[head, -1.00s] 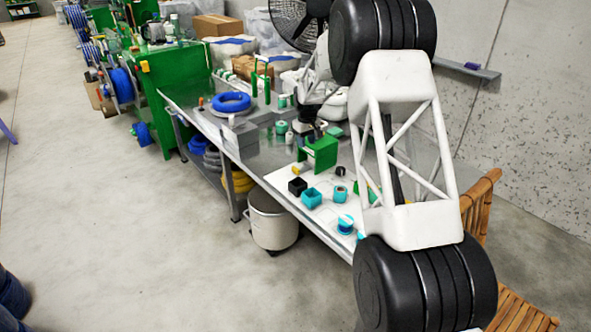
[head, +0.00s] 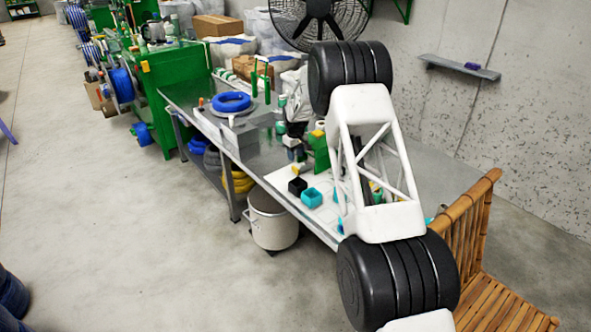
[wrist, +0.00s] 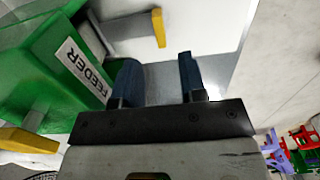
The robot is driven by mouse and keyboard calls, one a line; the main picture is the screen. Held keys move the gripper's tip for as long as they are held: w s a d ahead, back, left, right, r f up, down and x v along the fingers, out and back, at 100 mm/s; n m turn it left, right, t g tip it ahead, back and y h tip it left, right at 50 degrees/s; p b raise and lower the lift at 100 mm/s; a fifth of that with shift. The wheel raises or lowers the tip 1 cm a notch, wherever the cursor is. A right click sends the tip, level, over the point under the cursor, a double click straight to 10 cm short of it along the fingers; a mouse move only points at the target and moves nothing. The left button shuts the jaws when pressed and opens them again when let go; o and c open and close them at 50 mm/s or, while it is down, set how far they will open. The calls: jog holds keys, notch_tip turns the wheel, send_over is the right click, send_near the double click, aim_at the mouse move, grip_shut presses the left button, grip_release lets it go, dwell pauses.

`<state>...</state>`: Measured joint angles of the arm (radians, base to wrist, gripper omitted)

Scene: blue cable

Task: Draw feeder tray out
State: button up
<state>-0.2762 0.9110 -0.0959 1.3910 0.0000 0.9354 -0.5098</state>
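The green feeder (wrist: 60,65) fills the left of the wrist view, with an upside-down white FEEDER label. A yellow handle (wrist: 158,28) on a pale bar stands out from it near the top. A second yellow piece (wrist: 28,140) on a grey stem shows at lower left. I cannot tell which one belongs to the tray; the tray body is not clearly visible. My gripper (wrist: 158,80) is open and empty, its two dark blue fingers beside the feeder, apart from both yellow pieces. In the head view the feeder (head: 319,150) is partly hidden behind my arm.
A blue cable coil (head: 231,102) lies farther left. A bamboo chair (head: 470,225) stands at the right, close to my arm.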

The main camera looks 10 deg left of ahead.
aim_at(295, 168)
jog(key=shift+f, duration=0.1)
jog(key=shift+f, duration=3.8)
jog(key=shift+c, duration=0.3)
grip_shut()
